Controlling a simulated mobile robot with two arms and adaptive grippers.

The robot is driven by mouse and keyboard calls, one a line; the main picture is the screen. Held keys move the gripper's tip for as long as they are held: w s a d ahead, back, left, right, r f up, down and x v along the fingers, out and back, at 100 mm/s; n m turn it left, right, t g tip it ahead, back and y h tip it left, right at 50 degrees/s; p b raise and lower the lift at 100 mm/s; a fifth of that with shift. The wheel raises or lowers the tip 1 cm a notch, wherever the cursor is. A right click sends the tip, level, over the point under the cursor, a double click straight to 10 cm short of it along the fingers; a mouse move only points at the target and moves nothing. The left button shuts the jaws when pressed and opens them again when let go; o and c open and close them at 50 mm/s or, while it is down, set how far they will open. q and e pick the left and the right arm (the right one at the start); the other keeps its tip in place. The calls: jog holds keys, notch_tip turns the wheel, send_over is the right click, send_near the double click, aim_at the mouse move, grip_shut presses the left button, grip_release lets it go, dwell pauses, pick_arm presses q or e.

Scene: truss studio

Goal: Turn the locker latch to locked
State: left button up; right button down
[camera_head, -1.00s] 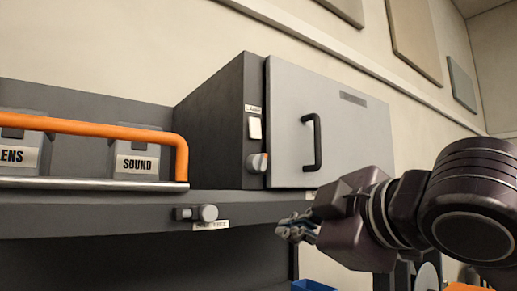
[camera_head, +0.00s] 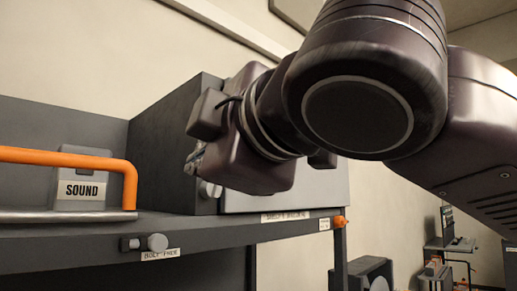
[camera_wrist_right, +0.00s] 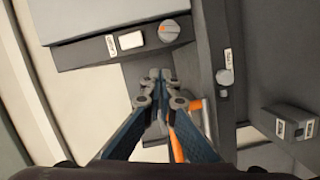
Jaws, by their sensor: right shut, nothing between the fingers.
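The locker (camera_head: 160,145) is a dark box with a light grey door (camera_head: 318,190). Its latch knob (camera_head: 210,188) shows just below my right gripper in the head view; in the wrist view the round grey knob (camera_wrist_right: 169,30) has an orange mark at its edge. My right gripper (camera_head: 195,160) is shut and empty, in front of the locker's front left edge. In the wrist view its fingertips (camera_wrist_right: 160,76) are together, apart from the knob, which lies beyond them. My right arm hides the door handle and much of the door. My left gripper is not in view.
A white switch plate (camera_wrist_right: 130,40) sits beside the knob. A second knob (camera_head: 157,243), labelled BOLT-FREE, is on the shelf edge. An orange rail (camera_head: 70,158) runs in front of a SOUND box (camera_head: 82,180). An orange piece (camera_head: 340,222) caps the shelf's right corner.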

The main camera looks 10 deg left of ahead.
aim_at(213, 189)
jog(key=w+f+p, duration=0.1)
jog(key=w+p, duration=0.2)
jog(key=w, duration=0.3)
jog(key=shift+a+f, duration=0.15)
jog(key=shift+s, duration=0.2)
